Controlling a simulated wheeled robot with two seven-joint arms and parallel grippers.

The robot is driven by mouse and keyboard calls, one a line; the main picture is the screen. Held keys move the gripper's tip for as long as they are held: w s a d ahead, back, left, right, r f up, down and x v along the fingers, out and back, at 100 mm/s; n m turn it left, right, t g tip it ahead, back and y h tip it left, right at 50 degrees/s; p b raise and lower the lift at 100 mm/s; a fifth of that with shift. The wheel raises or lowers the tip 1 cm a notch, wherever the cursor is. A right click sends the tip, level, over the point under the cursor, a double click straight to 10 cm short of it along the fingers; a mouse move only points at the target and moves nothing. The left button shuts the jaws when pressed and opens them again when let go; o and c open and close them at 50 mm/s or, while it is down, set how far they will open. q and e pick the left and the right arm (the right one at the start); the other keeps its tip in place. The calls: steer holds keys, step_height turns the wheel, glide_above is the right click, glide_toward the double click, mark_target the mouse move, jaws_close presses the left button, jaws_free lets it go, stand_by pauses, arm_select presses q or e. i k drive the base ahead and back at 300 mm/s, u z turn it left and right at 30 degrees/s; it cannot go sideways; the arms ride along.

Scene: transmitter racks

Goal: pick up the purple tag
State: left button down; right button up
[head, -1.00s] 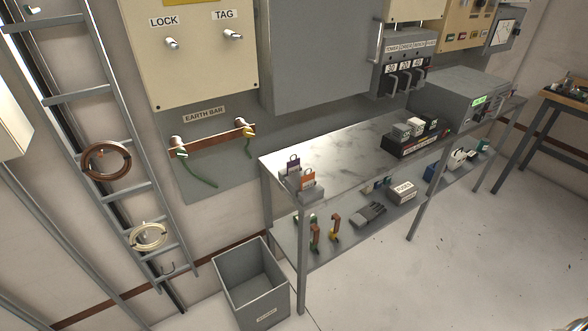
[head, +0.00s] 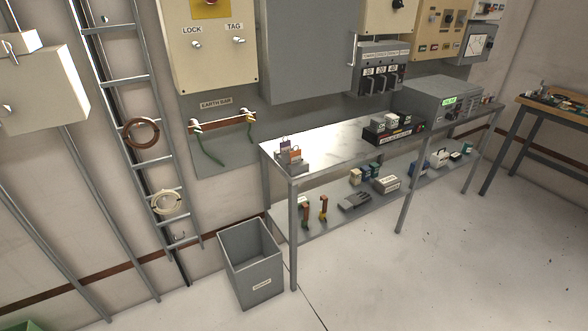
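The purple tag (head: 284,145) stands upright at the near left corner of the metal table's top (head: 330,139). It sits in a small grey holder (head: 291,167), just behind an orange tag (head: 295,156) that hides part of it. Neither of my grippers is in view.
A grey bin (head: 252,262) stands on the floor at the table's left end. A ladder (head: 123,84) leans on the wall to the left. The lower shelf holds a glove (head: 354,201) and several boxes. The floor in front of the table is clear.

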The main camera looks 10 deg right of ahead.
mark_target(285, 146)
steer(key=z, duration=0.05)
steer(key=k, duration=0.35)
steer(key=u, duration=1.05)
steer(key=i, duration=0.95)
steer(key=u, duration=0.55)
steer(key=i, duration=0.95)
steer(key=z, duration=0.85)
steer(key=i, duration=0.75)
steer(key=z, duration=0.85)
